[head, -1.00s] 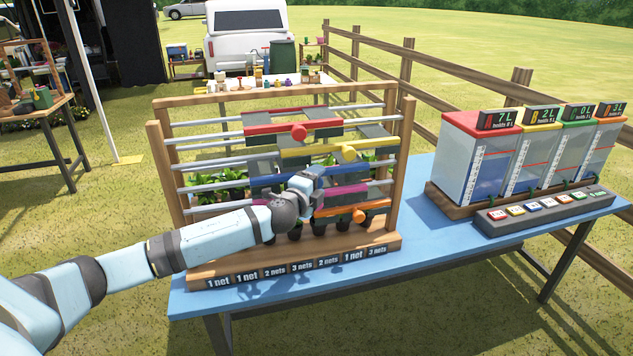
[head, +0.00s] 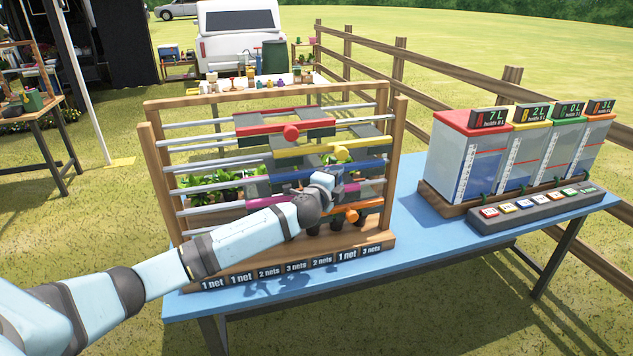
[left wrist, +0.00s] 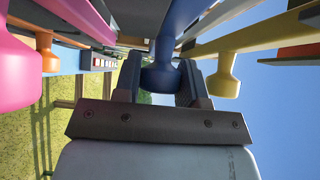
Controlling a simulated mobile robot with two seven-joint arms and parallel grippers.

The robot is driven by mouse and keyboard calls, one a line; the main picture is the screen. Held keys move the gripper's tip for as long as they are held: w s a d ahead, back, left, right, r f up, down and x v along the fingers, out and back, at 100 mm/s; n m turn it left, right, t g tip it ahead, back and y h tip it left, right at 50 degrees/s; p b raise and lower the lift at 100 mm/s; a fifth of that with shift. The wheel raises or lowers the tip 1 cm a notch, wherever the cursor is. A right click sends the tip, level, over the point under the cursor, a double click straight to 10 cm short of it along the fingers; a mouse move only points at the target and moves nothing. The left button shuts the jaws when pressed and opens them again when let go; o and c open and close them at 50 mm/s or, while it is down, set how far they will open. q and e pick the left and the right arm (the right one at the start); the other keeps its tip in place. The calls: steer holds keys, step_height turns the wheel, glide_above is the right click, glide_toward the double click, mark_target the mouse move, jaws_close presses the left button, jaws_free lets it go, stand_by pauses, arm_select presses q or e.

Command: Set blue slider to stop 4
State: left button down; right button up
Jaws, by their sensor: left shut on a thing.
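The blue slider (head: 293,176) rides on a middle rod of a wooden rack (head: 150,180); my gripper and wrist hide part of it in the head view. My left gripper (head: 326,180) is at its front. In the left wrist view, the blue knob (left wrist: 160,76) sits between the two fingers of the left gripper (left wrist: 158,92), which is shut on it. The base strip (head: 268,271) carries net-count labels, with no stop numbers that I can read. My right gripper is out of view.
The red slider (head: 285,126) and yellow slider (head: 335,150) are above the blue one; the magenta slider (head: 347,192) and orange slider (head: 350,215) are below. Their knobs stick out close to my gripper. Coloured tanks (head: 470,160) and a button panel (head: 530,210) stand right on the blue table (head: 412,235).

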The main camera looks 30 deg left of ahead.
arm_select(q)
steer(key=shift+w+d, duration=0.6)
steer(key=shift+r, duration=0.1)
steer(key=c, duration=1)
jaws_free()
steer(key=shift+o, duration=1.4)
steer(key=shift+w+d, duration=0.1)
steer(key=shift+w, duration=0.05)
